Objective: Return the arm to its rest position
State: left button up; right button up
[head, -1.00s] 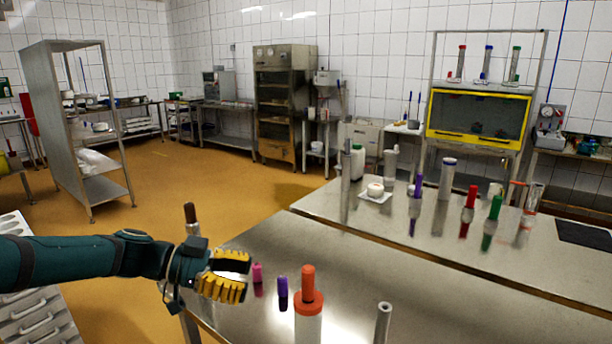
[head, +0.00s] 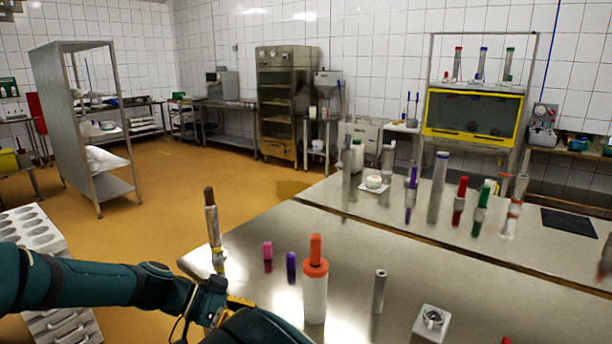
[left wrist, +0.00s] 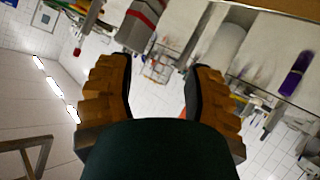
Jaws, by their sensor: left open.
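My left gripper (head: 228,312) has yellow pads and is low in the head view, at the near edge of the steel table, left of the white cylinder with the orange top (head: 315,290). My own arm partly hides it there. In the left wrist view the two yellow fingers (left wrist: 158,85) stand apart with nothing between them. The left arm comes in from the left, bent at the elbow. My right gripper is not in view.
The near steel table (head: 395,300) holds a brown-handled metal tool (head: 213,228), a pink piece (head: 267,250), a purple piece (head: 291,266) and a metal tube (head: 379,290). A white mould block (head: 30,232) stands left. Several coloured cylinders stand on the farther table.

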pick_arm(q)
jog(key=s+f+n+y, duration=0.2)
jog(key=s+f+n, duration=0.2)
jog(key=f, duration=0.6)
jog(key=s+f+n+y, duration=0.3)
jog(key=s+f+n, duration=0.2)
jog(key=f, duration=0.5)
jog(key=s+f+n+y, duration=0.3)
jog(key=s+f+n, duration=0.2)
jog(key=f, duration=0.5)
jog(key=s, duration=0.2)
jog(key=shift+s+d+t, duration=0.3)
jog(key=shift+d, duration=0.05)
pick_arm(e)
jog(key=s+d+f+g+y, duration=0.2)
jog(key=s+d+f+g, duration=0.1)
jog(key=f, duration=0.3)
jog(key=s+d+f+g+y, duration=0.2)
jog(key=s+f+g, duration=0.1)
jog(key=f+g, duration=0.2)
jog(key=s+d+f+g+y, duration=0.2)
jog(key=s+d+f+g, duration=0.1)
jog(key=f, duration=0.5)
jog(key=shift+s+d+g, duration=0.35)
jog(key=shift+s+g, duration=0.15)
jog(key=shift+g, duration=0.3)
